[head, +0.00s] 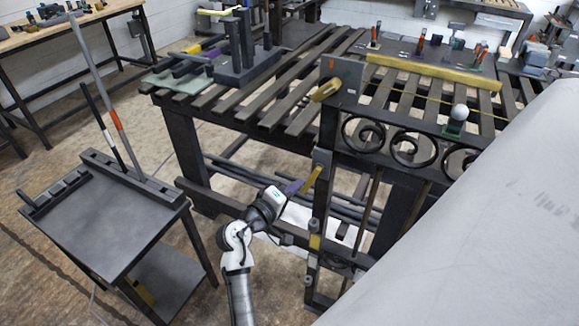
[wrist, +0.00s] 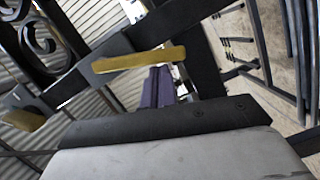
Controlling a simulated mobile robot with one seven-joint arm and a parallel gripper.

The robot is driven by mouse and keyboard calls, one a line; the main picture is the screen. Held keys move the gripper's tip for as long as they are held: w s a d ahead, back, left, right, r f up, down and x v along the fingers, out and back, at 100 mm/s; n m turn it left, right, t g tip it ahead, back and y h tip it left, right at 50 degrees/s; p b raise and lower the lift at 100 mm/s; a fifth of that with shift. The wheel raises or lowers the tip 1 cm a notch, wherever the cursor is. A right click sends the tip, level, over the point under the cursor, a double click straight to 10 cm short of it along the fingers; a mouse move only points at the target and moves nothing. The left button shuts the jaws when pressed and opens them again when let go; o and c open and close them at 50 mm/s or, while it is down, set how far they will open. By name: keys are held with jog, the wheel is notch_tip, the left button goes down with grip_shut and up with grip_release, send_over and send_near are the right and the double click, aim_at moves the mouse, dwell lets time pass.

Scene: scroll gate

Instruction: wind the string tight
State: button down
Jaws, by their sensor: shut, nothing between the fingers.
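The scroll gate (head: 392,145) is a dark iron frame standing against the slatted table. A thin yellow string (head: 432,97) runs across behind its top rail. One yellow handle (head: 325,90) sticks out from a grey plate at the top of the gate post. A lower yellow handle (head: 312,179) sits on a small plate partway down the post. My gripper (head: 293,187), with purple fingers, is shut and empty just left of the lower handle. In the wrist view the purple fingers (wrist: 157,88) appear just below a yellow handle (wrist: 138,60); whether they touch it is unclear.
The slatted table (head: 290,75) carries a dark stand, a yellow bar and small tools. A white ball (head: 459,112) sits on a green block by the gate. A dark cart (head: 105,215) with rods stands left. A large grey surface (head: 490,220) blocks the right.

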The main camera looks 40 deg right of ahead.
jog(key=shift+s+d+f+n, duration=0.25)
jog(key=shift+s+f+n, duration=0.3)
jog(key=shift+n, duration=0.45)
jog(key=shift+s+d+h, duration=0.15)
jog(key=shift+s+h, duration=0.15)
jog(key=shift+s, duration=0.1)
jog(key=shift+s+f, duration=0.1)
